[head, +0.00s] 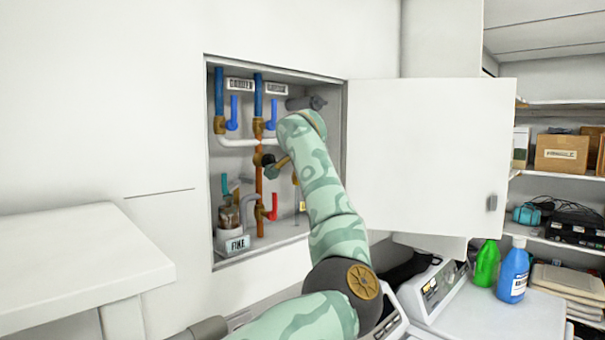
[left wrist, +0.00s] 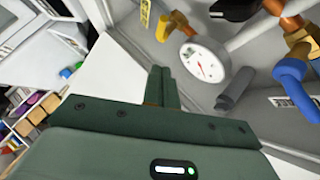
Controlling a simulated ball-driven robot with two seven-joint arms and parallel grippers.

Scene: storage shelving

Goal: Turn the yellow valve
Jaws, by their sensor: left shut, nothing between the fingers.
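The yellow valve handle (left wrist: 162,27) shows on a brass fitting at the top of the left wrist view. In the head view a small yellow part (head: 296,180) shows beside my arm, and the rest of the valve is hidden behind it. My left gripper (left wrist: 159,86) is shut and empty, with its fingers apart from the handle and below it in the wrist view. In the head view my left arm reaches into the open wall cabinet (head: 276,73) and its fingers are hidden.
A round white gauge (left wrist: 203,62) and a grey cylinder (left wrist: 236,88) are near the fingers. Blue valve handles (head: 232,113) and a red one (head: 272,207) are in the cabinet. The open door (head: 430,150) stands to the right. A washer (head: 500,320) holds green and blue bottles.

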